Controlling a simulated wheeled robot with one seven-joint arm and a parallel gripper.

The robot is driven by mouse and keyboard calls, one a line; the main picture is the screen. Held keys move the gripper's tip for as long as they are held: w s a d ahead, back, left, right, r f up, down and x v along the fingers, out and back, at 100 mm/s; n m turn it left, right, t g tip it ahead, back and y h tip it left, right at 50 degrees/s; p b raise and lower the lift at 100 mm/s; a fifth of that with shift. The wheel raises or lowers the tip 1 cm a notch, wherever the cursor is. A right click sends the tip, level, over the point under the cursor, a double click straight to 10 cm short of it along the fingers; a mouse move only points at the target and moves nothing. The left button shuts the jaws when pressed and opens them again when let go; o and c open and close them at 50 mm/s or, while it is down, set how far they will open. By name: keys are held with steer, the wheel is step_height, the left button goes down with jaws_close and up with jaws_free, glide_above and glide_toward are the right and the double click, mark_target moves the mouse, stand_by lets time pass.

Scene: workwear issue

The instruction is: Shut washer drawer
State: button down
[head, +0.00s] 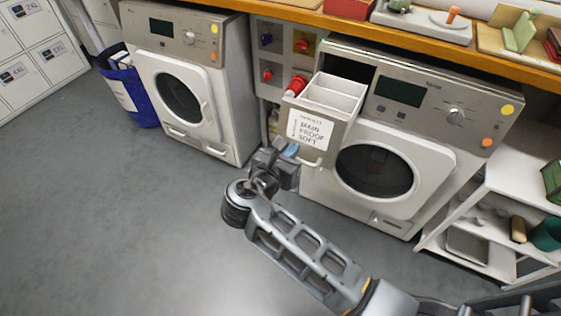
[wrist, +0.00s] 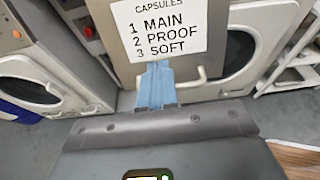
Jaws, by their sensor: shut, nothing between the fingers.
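The washer drawer (head: 324,108) is pulled out from the top left of the right-hand washer (head: 391,140). Its open compartments show from above, and its front carries a white label reading capsules, main, proof, soft. In the wrist view the drawer front (wrist: 223,62) fills the upper middle, with a pale bar handle (wrist: 195,80) below the label. My gripper (head: 291,151) is just in front of the drawer front, at the lower left of the label. Its blue fingertips (wrist: 155,72) are together and overlap the label's lower edge in the wrist view. I cannot tell whether they touch it.
A second washer (head: 185,80) stands to the left, with a blue bin (head: 132,92) beside it. A panel with red and blue fittings (head: 267,58) lies between the washers. White shelves (head: 490,210) stand at the right. The grey floor at left is clear.

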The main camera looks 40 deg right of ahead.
mark_target(331, 93)
steer(key=shift+x, duration=2.35)
steer(key=w+d, duration=0.3)
steer(key=d, duration=0.5)
steer(key=w+d, duration=0.2)
steer(key=d, duration=0.6)
steer(key=w+d+p, duration=0.1)
steer(key=w+d, duration=0.2)
steer(key=d, duration=0.5)
steer(key=shift+w+f, duration=0.1)
steer(key=shift+w, duration=0.2)
steer(key=shift+w+d, duration=0.25)
steer(key=shift+d, duration=0.4)
steer(key=shift+d+r, duration=0.2)
steer(key=shift+r, duration=0.05)
